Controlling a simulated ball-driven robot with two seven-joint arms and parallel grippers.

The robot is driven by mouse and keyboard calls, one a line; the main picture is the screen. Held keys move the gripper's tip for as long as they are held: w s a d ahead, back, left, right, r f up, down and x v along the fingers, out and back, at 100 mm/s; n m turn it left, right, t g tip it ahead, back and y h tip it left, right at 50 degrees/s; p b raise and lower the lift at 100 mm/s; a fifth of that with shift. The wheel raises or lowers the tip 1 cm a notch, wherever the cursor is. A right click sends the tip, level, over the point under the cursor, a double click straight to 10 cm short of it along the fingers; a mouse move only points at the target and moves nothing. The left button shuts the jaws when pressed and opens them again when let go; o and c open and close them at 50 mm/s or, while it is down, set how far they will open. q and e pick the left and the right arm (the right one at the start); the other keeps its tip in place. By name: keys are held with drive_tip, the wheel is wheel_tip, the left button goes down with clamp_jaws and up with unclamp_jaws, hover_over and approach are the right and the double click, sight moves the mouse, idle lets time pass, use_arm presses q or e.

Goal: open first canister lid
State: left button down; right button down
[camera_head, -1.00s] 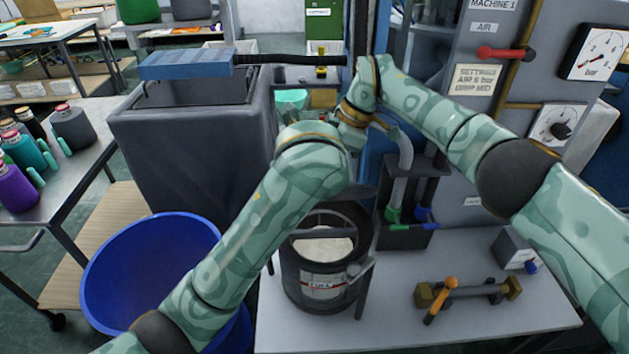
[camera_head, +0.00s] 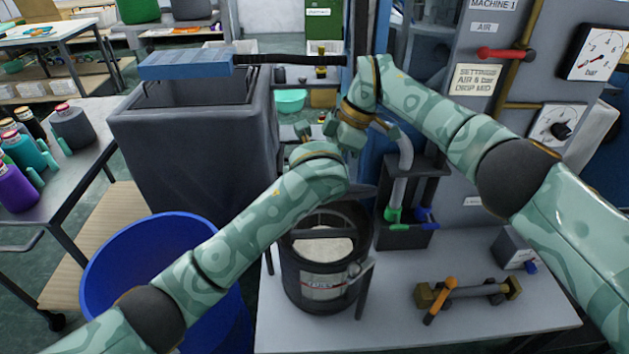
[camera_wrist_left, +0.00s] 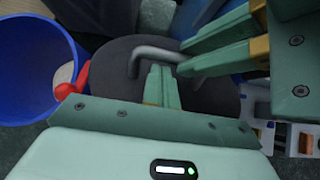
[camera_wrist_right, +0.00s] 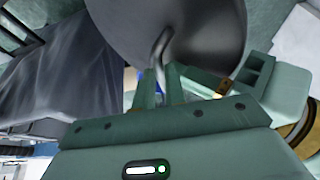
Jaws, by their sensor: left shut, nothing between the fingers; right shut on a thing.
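The canister (camera_head: 298,279), dark grey with a pale label, stands on the light bench in the head view. Its top is uncovered and pale contents show below a crossbar. A round dark grey lid (camera_wrist_right: 215,28) with a bent metal handle (camera_wrist_right: 160,47) fills the top of the right wrist view. My right gripper (camera_wrist_right: 160,72) is shut on this handle. The left wrist view shows the lid (camera_wrist_left: 112,66) too, where my left gripper (camera_wrist_left: 160,72) is shut and empty close beside the handle. In the head view my left arm hides most of the lid and both fingertips.
A blue bin (camera_head: 120,280) stands left of the canister, and a large grey bin (camera_head: 190,150) behind it. A brass fitting with an orange handle (camera_head: 440,300) lies on the bench (camera_head: 400,335). The machine panel (camera_head: 475,45) rises at the right.

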drive_tip(key=shift+w+d+f, duration=0.1)
drive_tip(key=shift+d+f, duration=0.1)
drive_tip(key=shift+f, duration=0.15)
use_arm(q)
drive_tip(key=shift+w+r, duration=0.5)
drive_tip(key=shift+r, duration=0.05)
drive_tip(key=shift+w+a+r, duration=0.2)
drive_tip(key=shift+w, duration=0.1)
use_arm(e)
drive_tip(key=shift+a, duration=0.15)
drive_tip(key=c, duration=1.6)
unclamp_jaws()
drive_tip(key=shift+f, duration=0.1)
use_arm(q)
drive_tip(key=shift+w, duration=0.25)
use_arm(e)
drive_tip(key=shift+o, duration=0.7)
drive_tip(key=shift+w, duration=0.2)
